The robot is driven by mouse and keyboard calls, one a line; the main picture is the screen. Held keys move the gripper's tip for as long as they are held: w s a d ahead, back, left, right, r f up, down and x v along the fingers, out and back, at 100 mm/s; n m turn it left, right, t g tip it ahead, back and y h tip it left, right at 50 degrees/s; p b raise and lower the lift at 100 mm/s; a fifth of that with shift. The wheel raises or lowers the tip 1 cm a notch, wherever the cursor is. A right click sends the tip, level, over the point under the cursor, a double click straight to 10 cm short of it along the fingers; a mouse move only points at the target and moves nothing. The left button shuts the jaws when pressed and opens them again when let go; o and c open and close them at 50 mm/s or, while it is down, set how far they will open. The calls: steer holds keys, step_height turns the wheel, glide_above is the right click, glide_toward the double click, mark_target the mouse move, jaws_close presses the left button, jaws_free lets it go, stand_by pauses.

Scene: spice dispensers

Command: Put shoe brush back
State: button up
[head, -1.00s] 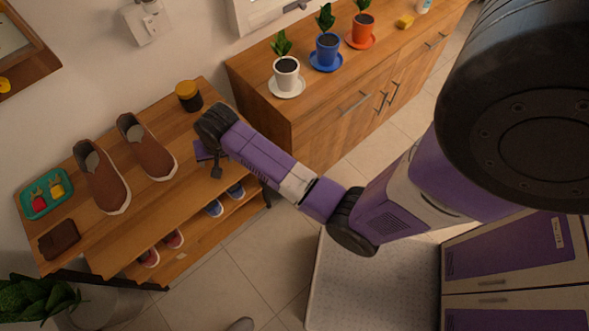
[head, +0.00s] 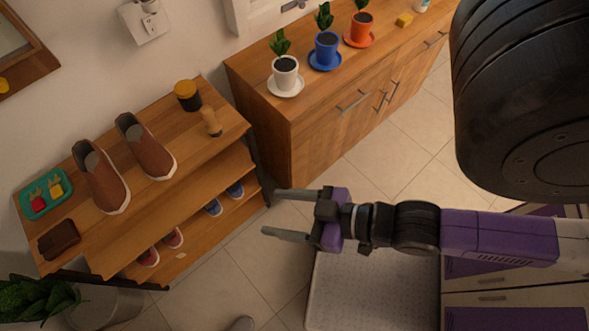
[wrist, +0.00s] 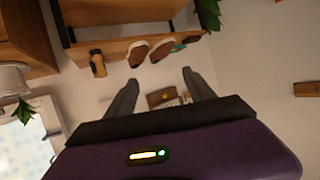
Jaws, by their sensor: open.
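The shoe brush (head: 211,121), with a tan wooden handle, stands on the top board of the shoe rack (head: 195,155), near its right end and beside a dark jar with a yellow lid (head: 187,96). Its bristles cannot be made out. My gripper (head: 270,213) is open and empty, right of the rack and clear of the brush, with its fingers pointing left. In the wrist view my gripper (wrist: 160,78) has its fingers spread with nothing between them. A tan object on the rack there (wrist: 97,63) may be the brush or the jar.
Brown shoes (head: 147,147), a teal tray (head: 45,193) and a dark wallet (head: 59,240) lie on the rack top. Smaller shoes (head: 235,189) sit on the lower boards. A wooden cabinet (head: 330,135) with potted plants stands behind. The floor (head: 250,260) before the rack is open.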

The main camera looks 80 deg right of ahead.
step_height(320, 180, up, 7)
steer(key=s+n+t, duration=0.1)
steer(key=s, duration=0.1)
steer(key=shift+s+a+y, duration=0.3)
steer(key=shift+a+y, duration=0.1)
steer(key=shift+a, duration=0.05)
steer(key=shift+f, duration=0.15)
step_height(320, 180, down, 4)
steer(key=b, duration=0.4)
steer(key=shift+f, duration=0.25)
